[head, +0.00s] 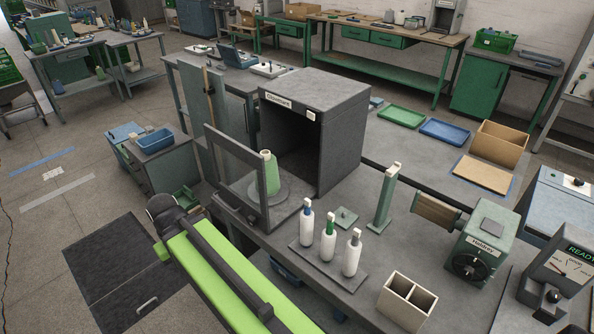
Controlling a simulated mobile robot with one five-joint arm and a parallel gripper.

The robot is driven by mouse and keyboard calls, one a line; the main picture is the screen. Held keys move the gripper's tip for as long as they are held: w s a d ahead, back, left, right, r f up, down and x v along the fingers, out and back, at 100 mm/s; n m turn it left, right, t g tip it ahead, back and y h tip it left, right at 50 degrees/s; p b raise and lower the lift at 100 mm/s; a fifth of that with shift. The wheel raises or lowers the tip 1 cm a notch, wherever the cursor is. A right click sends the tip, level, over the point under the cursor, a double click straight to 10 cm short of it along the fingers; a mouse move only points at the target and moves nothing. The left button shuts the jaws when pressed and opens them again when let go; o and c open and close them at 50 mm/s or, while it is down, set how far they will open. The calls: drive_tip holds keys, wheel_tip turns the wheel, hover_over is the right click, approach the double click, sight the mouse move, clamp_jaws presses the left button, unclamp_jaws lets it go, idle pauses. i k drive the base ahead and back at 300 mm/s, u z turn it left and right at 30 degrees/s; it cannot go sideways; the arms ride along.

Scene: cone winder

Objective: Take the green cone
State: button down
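The green cone (271,173) stands upright, narrow end up, on a round grey-green disc (256,190) at the mouth of a dark grey cabinet (345,130). The cabinet's framed clear door (232,172) stands swung open, to the left of and in front of the cone. My bright green arm reaches up from the bottom edge to a dark round joint left of the door. I cannot make out my gripper's fingers in this view. Nothing is seen touching the cone.
A cream divided box (405,302) and a green machine (483,243) stand farther right. A blue bin (155,141) is at left.

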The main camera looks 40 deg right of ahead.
sight(273, 181)
drive_tip(key=z, duration=0.5)
drive_tip(key=k, duration=0.95)
drive_tip(key=z, duration=0.2)
drive_tip(key=i, duration=1)
drive_tip(key=u, duration=1)
drive_tip(key=i, duration=1.65)
drive_tip(key=z, duration=0.2)
